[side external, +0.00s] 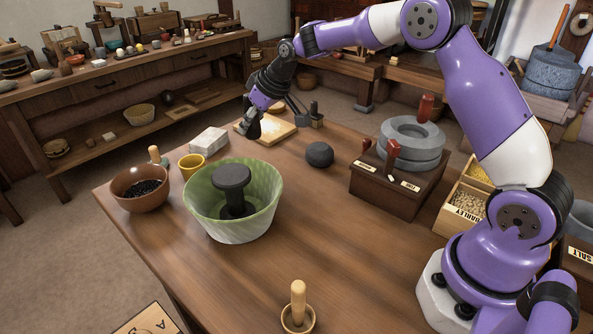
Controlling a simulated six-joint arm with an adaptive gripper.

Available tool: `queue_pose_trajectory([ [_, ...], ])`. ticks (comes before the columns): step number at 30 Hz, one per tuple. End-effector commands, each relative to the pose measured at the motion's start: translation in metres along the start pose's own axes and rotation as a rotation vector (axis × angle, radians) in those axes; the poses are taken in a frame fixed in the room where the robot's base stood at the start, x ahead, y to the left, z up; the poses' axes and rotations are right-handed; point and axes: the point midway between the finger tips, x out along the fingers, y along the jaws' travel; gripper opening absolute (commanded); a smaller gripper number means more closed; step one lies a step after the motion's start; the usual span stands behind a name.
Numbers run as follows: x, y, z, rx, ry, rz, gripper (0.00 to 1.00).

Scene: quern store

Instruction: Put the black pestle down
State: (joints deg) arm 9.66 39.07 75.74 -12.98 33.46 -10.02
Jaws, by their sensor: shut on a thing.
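My gripper (251,122) is beyond the green bowl, low over the near left part of a pale wooden board (284,130). It is shut on a dark thing, taken to be the black pestle (249,131); this is small, mostly hidden by the fingers, and its shape is unclear. I cannot tell whether it touches the board or table. A separate black, mushroom-shaped piece (232,178) with a wide flat top stands upright in the ribbed green bowl (268,212).
A small bowl with a wooden pestle (298,305) is in front. The table's middle is clear.

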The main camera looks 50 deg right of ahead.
Motion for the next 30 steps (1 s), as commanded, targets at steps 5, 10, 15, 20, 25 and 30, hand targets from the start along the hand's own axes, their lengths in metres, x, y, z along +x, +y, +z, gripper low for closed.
queue_pose_trajectory([
  [5, -0.02, 0.024, 0.007, 0.189, 0.003, 0.125, 0.0],
  [10, -0.045, 0.069, 0.044, 0.583, 0.008, 0.384, 0.0],
  [15, -0.08, 0.104, 0.085, 0.95, 0.011, 0.626, 0.0],
  [20, -0.1, 0.119, 0.108, 1.119, 0.011, 0.738, 0.0],
  [25, -0.093, 0.15, 0.131, 1.15, 0.007, 0.761, 0.0],
  [30, -0.078, 0.192, 0.157, 1.148, 0.007, 0.758, 0.0],
])
